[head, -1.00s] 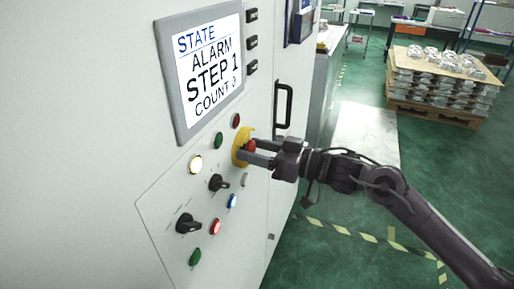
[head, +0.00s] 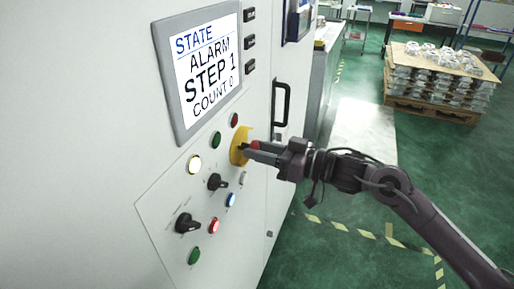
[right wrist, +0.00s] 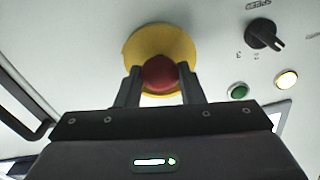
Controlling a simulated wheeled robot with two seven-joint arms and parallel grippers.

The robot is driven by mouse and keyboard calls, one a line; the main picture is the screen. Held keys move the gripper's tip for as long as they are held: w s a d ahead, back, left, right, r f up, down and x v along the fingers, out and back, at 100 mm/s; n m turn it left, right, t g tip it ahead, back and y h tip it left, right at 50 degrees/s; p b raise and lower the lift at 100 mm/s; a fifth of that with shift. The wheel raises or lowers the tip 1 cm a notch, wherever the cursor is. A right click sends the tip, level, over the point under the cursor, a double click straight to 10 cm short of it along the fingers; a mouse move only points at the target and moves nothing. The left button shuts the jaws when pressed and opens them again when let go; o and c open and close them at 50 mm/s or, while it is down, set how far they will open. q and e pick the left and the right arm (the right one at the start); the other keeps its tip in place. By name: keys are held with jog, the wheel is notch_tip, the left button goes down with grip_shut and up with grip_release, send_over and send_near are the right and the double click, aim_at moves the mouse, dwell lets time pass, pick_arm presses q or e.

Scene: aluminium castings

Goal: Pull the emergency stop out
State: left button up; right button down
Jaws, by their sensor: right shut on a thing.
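The emergency stop's red knob (head: 255,145) stands out from its yellow base (head: 237,152) on the cabinet's slanted control panel, with a dark stem showing between them. My right gripper (head: 249,152) is shut on the red knob, coming in from the right. In the right wrist view the red knob (right wrist: 159,74) sits between the two dark fingers, in front of the yellow base (right wrist: 160,40). My left gripper is not in view.
The screen (head: 205,72) above reads STATE ALARM, STEP 1, COUNT 0. Lit buttons and rotary switches (head: 187,223) are close by on the panel (head: 160,205). A black door handle (head: 282,103) is just beyond the stop. Stacked castings (head: 437,80) are at the far right.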

jog(key=c, duration=0.9)
grip_release()
jog(key=shift+d, duration=0.15)
jog(key=shift+c, duration=0.2)
jog(key=b+v, duration=0.3)
jog(key=v, duration=0.4)
jog(key=shift+s+d, duration=0.2)
jog(key=shift+d, duration=0.15)
